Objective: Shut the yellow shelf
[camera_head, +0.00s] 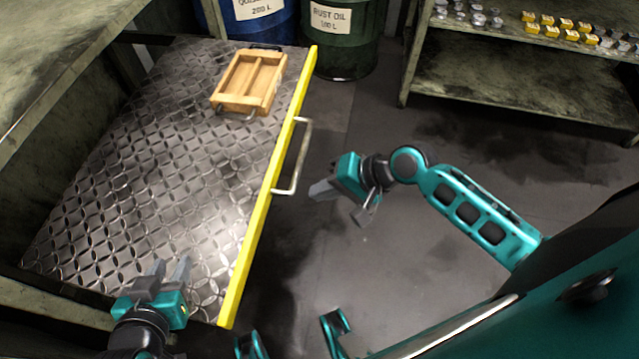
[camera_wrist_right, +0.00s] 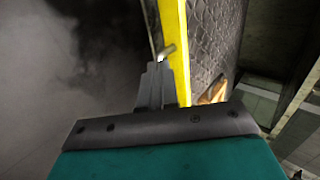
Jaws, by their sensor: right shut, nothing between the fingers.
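The yellow shelf is a pulled-out diamond-plate tray with a yellow front edge (camera_head: 262,215), filling the left of the head view. A metal bar handle (camera_head: 304,150) sticks out from that edge. My right gripper (camera_head: 314,191) is shut and empty, in front of the edge near the handle's lower end. In the right wrist view its fingers (camera_wrist_right: 156,66) point toward the yellow edge (camera_wrist_right: 173,40), with the handle's end (camera_wrist_right: 167,51) just beyond the tips. Contact cannot be told. My left gripper (camera_head: 172,266) is open and empty over the shelf's near corner.
A wooden box (camera_head: 222,97) with a divider and metal handles stands on the shelf's far part. A blue drum (camera_head: 262,30) and a green drum (camera_head: 352,45) stand behind. A rack (camera_head: 500,85) with small metal and yellow parts is at upper right.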

